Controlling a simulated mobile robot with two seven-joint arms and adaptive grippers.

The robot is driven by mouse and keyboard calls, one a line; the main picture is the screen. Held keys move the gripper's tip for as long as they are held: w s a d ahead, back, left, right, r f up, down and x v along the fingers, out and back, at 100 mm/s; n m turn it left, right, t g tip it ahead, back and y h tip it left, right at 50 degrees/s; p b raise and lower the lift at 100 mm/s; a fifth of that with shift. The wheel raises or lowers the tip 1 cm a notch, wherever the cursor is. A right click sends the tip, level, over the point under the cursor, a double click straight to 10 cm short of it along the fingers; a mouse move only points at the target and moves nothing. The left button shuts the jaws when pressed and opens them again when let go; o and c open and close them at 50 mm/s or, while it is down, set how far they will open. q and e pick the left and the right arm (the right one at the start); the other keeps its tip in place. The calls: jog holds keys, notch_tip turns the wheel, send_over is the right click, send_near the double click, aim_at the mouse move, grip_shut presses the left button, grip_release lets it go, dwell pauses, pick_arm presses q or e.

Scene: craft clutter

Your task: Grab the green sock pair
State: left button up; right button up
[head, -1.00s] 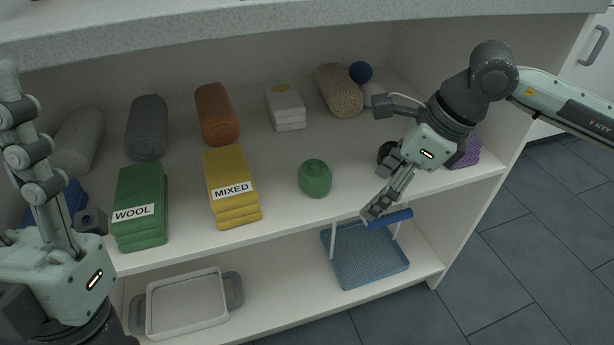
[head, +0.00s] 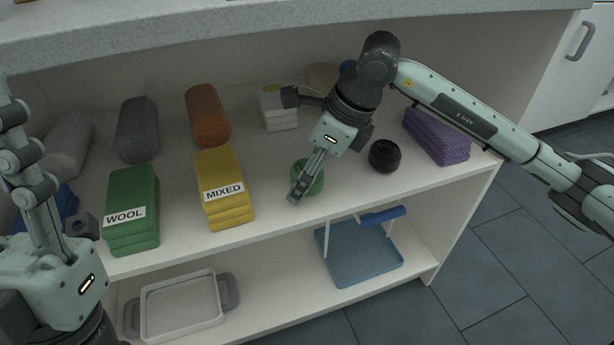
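The green sock pair (head: 318,185) is a rolled green ball on the upper shelf, right of the yellow folded stack. My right gripper (head: 290,148) is open, its two fingers spread wide. One finger passes in front of the sock pair and hides part of it. The other finger is farther back, near the white folded stack. Whether the near finger touches the sock pair cannot be told. My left gripper (head: 22,150) is at the left edge, partly cut off, away from the sock pair.
A black rolled ball (head: 384,156) and a purple folded stack (head: 437,136) lie to the right. The yellow stack (head: 224,188) marked MIXED and green stack (head: 132,209) marked WOOL lie left. Rolled towels and a white stack (head: 278,108) stand behind. Below are a blue basket (head: 360,252) and grey tray (head: 180,305).

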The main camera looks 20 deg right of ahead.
jog(key=c, duration=1.2)
jog(key=shift+r, duration=0.2)
jog(key=shift+c, duration=0.2)
